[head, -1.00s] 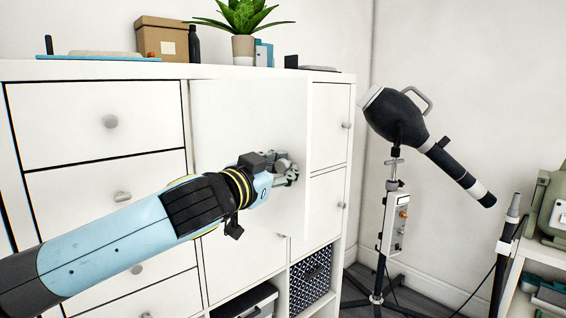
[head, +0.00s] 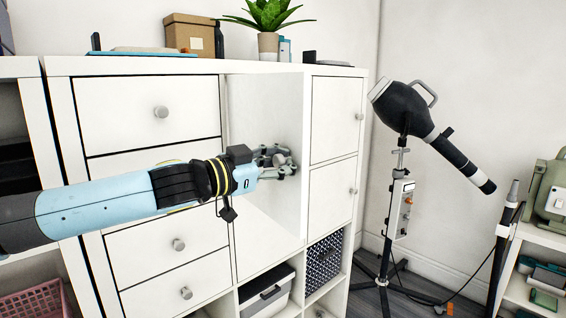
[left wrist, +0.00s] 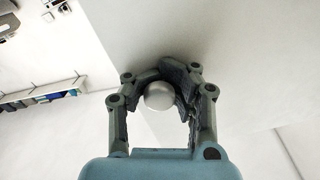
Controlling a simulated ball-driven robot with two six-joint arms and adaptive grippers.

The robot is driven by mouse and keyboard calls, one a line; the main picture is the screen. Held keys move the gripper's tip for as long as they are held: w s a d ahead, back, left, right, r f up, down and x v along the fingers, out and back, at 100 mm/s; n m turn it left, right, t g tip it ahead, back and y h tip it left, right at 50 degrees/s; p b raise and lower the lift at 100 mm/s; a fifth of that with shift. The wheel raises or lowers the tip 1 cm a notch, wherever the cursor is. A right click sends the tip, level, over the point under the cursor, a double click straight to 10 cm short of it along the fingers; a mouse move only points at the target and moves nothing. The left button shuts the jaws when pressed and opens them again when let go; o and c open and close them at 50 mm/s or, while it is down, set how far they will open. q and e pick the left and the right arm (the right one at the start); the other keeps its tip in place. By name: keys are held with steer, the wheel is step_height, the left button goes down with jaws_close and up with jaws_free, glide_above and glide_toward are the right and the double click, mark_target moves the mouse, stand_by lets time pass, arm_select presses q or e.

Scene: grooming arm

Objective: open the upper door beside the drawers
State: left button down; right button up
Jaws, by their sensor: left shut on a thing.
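The upper door (head: 262,105) beside the drawers stands partly open. It swings out from its left side, its free right edge towards me, and its lower edge slants out over the lower door (head: 258,252). My left gripper (head: 280,161) is at the door's face. In the left wrist view my left gripper (left wrist: 160,92) is shut around the round silver knob (left wrist: 159,96), with the white door panel (left wrist: 190,35) behind it. The space behind the door is hidden. My right gripper is out of view.
Closed drawers (head: 150,115) with round knobs lie left of the door. Closed small doors (head: 335,120) are on the right. A plant (head: 268,20) and box (head: 190,35) stand on top. A dryer on a stand (head: 405,110) is right of the cabinet, with floor between.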

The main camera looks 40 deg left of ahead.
mark_target(290, 111)
arm_select(q)
steer(key=shift+d, duration=0.1)
steer(key=c, duration=1.4)
jaws_free()
steer(key=shift+d, duration=0.1)
steer(key=o, duration=0.4)
steer(key=shift+c, duration=0.2)
step_height(290, 111, up, 10)
steer(key=shift+f, duration=0.1)
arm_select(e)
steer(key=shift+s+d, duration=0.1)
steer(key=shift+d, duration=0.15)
arm_select(q)
steer(key=shift+s, duration=0.1)
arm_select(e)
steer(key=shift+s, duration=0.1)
